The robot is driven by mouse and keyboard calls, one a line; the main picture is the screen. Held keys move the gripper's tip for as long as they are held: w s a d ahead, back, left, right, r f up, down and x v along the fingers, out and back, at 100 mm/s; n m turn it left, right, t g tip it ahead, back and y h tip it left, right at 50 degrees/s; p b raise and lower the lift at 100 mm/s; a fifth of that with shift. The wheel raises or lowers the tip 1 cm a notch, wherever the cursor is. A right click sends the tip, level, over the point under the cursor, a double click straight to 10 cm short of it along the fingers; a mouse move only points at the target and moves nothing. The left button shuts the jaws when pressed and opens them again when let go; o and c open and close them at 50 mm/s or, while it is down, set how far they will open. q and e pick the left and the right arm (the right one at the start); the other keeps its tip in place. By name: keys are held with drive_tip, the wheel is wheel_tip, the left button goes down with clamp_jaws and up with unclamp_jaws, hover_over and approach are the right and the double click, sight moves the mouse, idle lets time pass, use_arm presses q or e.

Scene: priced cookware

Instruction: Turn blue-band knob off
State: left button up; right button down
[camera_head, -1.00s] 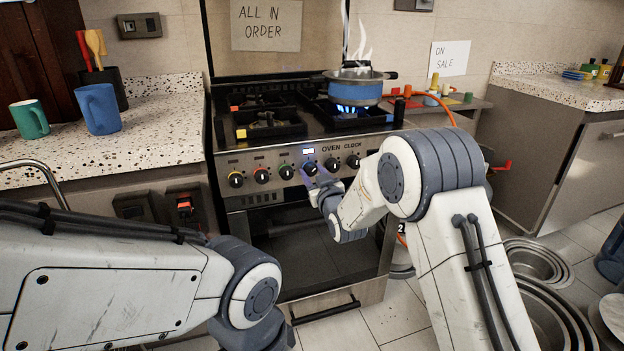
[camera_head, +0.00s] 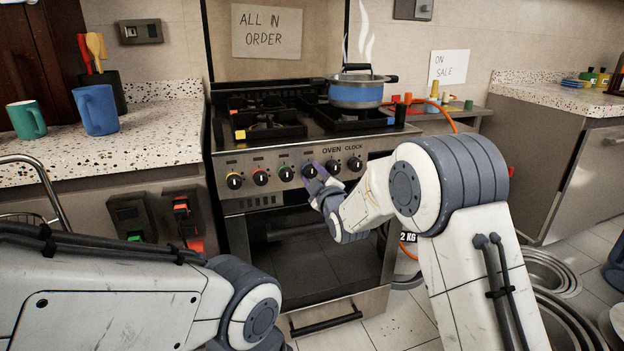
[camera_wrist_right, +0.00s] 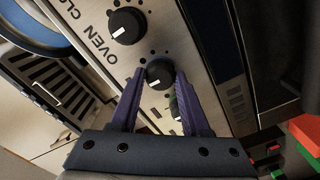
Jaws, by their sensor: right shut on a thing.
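The oven front (camera_head: 240,160) carries a row of knobs with coloured marks. The knob with the blue mark (camera_head: 309,170) is partly covered by my right gripper (camera_head: 314,178). In the right wrist view, the purple fingers of the right gripper (camera_wrist_right: 160,84) are shut on the black knob (camera_wrist_right: 160,72), one on each side. The blue-banded pot (camera_head: 355,93) sits on the back right burner with steam above it. No flame shows under it. My left arm shows at lower left, but its gripper is out of view.
Neighbouring knobs sit close on both sides: a green-marked knob (camera_head: 285,173) and a plain black knob (camera_head: 332,166). An orange hose (camera_head: 437,104) runs beside the stove. Mugs (camera_head: 97,109) stand on the left counter. Metal pans (camera_head: 545,270) lie on the floor at right.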

drive_tip(key=shift+a+n, duration=0.1)
drive_tip(key=shift+n, duration=0.3)
drive_tip(key=shift+c, duration=1.9)
unclamp_jaws()
drive_tip(key=v, duration=1)
drive_tip(key=shift+s+p, duration=0.25)
drive_tip(key=shift+p, duration=0.15)
